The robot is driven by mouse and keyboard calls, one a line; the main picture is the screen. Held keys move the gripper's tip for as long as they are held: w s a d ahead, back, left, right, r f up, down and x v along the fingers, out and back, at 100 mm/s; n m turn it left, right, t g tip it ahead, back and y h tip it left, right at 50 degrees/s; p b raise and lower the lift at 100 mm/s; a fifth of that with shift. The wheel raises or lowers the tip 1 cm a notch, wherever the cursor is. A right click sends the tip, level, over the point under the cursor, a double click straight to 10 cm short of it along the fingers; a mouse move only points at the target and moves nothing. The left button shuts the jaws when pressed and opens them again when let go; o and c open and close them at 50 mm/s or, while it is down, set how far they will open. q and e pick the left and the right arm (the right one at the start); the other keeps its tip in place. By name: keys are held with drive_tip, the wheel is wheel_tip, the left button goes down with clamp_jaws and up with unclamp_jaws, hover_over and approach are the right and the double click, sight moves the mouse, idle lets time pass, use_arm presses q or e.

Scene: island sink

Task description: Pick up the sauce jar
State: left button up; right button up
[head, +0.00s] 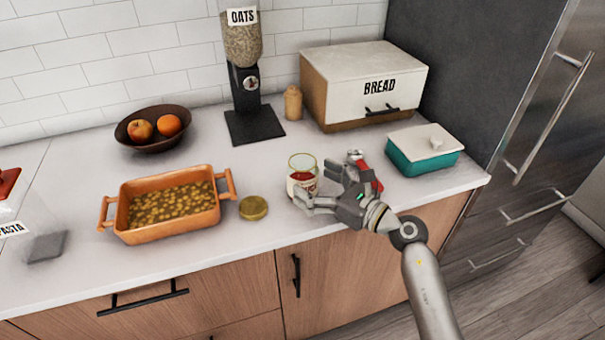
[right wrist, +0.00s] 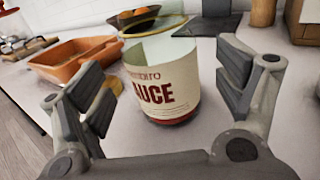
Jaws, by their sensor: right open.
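The sauce jar (head: 301,166) is an open glass jar with a cream label and red contents, standing upright on the counter. In the right wrist view the jar (right wrist: 160,82) stands between my two fingers with its label facing me. My right gripper (head: 316,189) is open around the jar's near side, and clear gaps show between the fingers and the jar in the wrist view (right wrist: 165,85). A round gold lid (head: 253,208) lies on the counter to the left of the jar. My left gripper is not in view.
An orange baking dish (head: 133,227) of food stands left of the lid. A fruit bowl (head: 152,145), an oats dispenser (head: 247,90) and a bread box (head: 345,75) stand behind. A teal butter dish (head: 424,155) is at right, and a red-topped item (head: 376,184) is partly hidden behind my gripper.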

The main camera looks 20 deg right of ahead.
sight(315, 181)
drive_tip(key=x, duration=0.2)
drive_tip(key=shift+w+r, duration=0.1)
drive_tip(key=shift+w, duration=0.2)
drive_tip(key=shift+w+a+p, duration=0.3)
drive_tip(key=shift+w, duration=0.05)
drive_tip(key=shift+s, duration=0.1)
drive_tip(key=shift+c, duration=0.3)
drive_tip(key=c, duration=0.7)
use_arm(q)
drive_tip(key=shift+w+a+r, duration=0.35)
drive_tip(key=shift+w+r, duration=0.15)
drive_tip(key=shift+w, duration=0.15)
use_arm(e)
drive_tip(key=c, duration=0.6)
drive_tip(key=shift+c, duration=0.2)
